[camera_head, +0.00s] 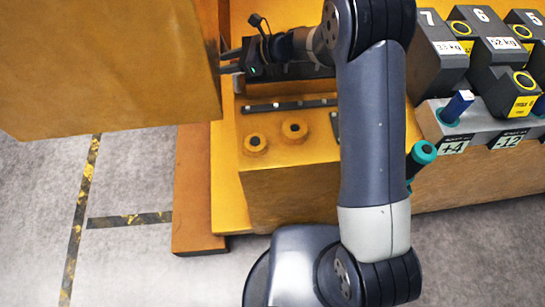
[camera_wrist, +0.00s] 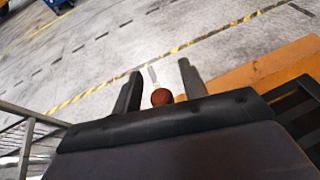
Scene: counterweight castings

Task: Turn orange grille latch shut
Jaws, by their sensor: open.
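My gripper (camera_head: 229,62) reaches left, beside the edge of a large yellow panel in the head view. In the wrist view, my gripper (camera_wrist: 159,88) is open, with its two dark fingers apart. A rounded reddish-orange knob (camera_wrist: 161,97) shows between the fingers, nearer the palm, with a pale thin piece beyond it. It may be the latch; I cannot tell whether it touches a finger. The latch cannot be made out in the head view, where the panel and my arm cover part of that area.
The large yellow panel (camera_head: 105,65) fills the upper left. Grey numbered castings (camera_head: 440,52) stand at the right, near a teal-capped handle (camera_head: 423,153). Metal bars (camera_wrist: 28,140) show at the wrist view's left. An orange beam (camera_wrist: 265,68) lies right. Taped grey floor is open beyond.

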